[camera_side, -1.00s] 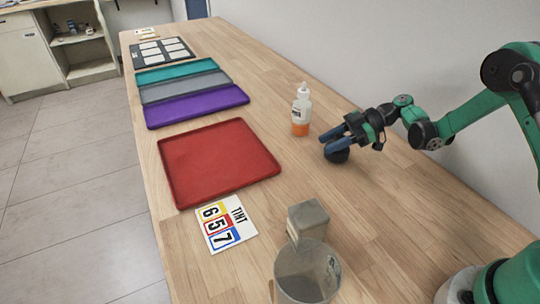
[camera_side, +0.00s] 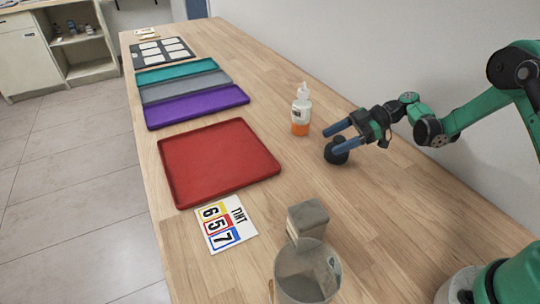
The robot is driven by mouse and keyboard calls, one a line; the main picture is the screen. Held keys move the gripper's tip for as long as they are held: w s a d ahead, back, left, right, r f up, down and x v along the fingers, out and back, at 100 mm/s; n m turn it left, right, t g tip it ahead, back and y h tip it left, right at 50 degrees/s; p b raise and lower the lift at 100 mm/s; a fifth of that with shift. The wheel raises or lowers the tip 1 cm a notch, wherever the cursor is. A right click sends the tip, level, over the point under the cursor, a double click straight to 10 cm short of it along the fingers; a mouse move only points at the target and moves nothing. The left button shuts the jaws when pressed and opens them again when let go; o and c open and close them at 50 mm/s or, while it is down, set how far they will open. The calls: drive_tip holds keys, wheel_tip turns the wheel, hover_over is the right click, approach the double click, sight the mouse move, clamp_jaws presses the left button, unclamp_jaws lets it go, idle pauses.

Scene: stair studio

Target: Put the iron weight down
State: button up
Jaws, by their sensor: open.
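The iron weight (camera_side: 337,154) is a small dark, rounded piece with a knob on top. It stands upright on the wooden table, right of the red tray. My gripper (camera_side: 336,135) is open, with its two blue fingers spread around and just above the weight's knob. Whether a finger still touches the weight cannot be told from this view.
A dropper bottle with orange liquid (camera_side: 301,110) stands close behind the fingers. The red tray (camera_side: 218,163) lies left, with a number card (camera_side: 226,223) in front. A grey block (camera_side: 308,219) and a clear beaker (camera_side: 307,274) stand nearer. The wall borders the table at right.

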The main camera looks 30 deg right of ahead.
sight(336, 139)
drive_tip(key=v, duration=0.4)
drive_tip(key=shift+r, duration=0.15)
drive_tip(key=s+a+r+m+h, duration=0.45)
drive_tip(key=a+r+m, duration=0.2)
drive_tip(key=r, duration=0.25)
drive_tip(key=s+m+t+h, duration=0.3)
drive_tip(key=s+m+h, duration=0.4)
drive_tip(key=m, duration=0.1)
drive_tip(key=shift+h, duration=0.35)
